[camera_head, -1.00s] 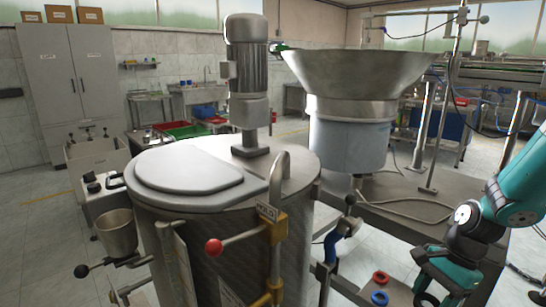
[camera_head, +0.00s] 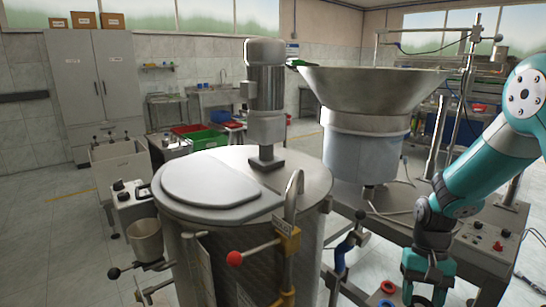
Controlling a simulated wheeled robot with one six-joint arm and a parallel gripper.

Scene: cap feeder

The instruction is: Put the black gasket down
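My gripper (camera_head: 424,290) points down at the bottom of the head view, to the right of the steel tank, with its lower end close to the frame's bottom edge. A red ring (camera_head: 388,287) and a blue ring (camera_head: 386,303) lie just left of my gripper on a grey surface; the blue one is partly cut off by the frame's edge.
A large steel tank (camera_head: 255,245) with a motor on its lid and a red-knobbed lever (camera_head: 234,258) stands left of the rings. A wide feeder bowl (camera_head: 372,95) stands behind. A control panel with buttons (camera_head: 485,240) is right of my gripper.

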